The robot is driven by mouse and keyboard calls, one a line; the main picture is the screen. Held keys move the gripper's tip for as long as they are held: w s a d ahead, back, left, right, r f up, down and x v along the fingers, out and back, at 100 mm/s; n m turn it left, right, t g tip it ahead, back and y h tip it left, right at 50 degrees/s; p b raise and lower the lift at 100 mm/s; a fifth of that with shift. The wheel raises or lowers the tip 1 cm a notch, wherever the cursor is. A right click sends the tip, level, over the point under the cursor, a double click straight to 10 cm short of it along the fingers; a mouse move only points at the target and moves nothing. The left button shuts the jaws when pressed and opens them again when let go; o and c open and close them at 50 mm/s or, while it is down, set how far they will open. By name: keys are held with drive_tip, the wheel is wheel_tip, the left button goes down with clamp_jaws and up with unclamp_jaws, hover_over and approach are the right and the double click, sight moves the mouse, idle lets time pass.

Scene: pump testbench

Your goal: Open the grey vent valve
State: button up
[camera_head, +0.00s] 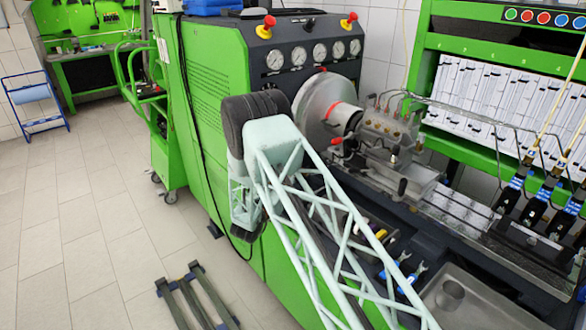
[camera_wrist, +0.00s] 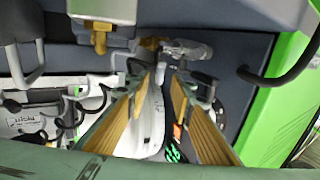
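In the wrist view, a grey lever-like part (camera_wrist: 188,48) sits beside a brass fitting (camera_wrist: 151,43), just beyond my fingertips. It looks like the grey vent valve, but it is small and I cannot tell its position. My gripper (camera_wrist: 165,78) is open, with a gap between its two ribbed, yellowish fingers. The grey part lies ahead of the gap, and I cannot tell whether a fingertip touches it. In the head view I cannot make out the grey valve, and my gripper is hidden behind my arm.
The green test bench (camera_head: 215,85) carries gauges (camera_head: 298,56) and red-and-yellow knobs (camera_head: 348,20) along its top. A pump (camera_head: 385,130) and a large grey disc (camera_head: 322,108) stand on it. In the wrist view, a black cable (camera_wrist: 285,75) curves at the right. Floor at the left is mostly clear.

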drive_tip(key=shift+x, duration=3.2)
drive_tip(key=shift+c, duration=0.4)
clamp_jaws()
